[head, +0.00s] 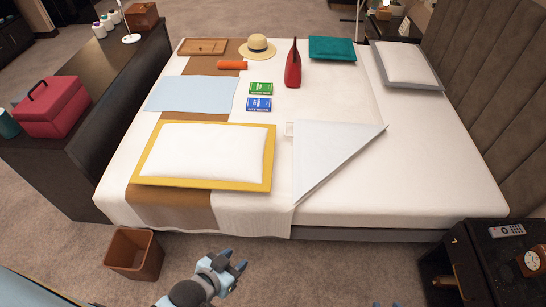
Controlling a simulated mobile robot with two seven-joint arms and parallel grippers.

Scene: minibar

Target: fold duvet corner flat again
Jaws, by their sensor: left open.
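The duvet (254,213) is white and covers the left part of the bed, its front edge hanging over the near side. A pale grey triangular flap (335,155), which looks like the duvet corner, lies on the bed right of the yellow-edged pillow. Its tip points right, and its lower point reaches near the bed's front edge. My left gripper (239,264) is open and empty, in front of the bed and low in the picture, apart from the duvet. My right gripper does not show clearly; only a small bluish bit shows at the bottom edge.
A yellow-edged pillow (205,151), blue cloth (192,93), green and blue packs, red bottle (293,66) and hat (258,46) lie on the bed. A brown bin (134,254) stands left of my gripper. A dark nightstand (478,262) is at right. The floor between is clear.

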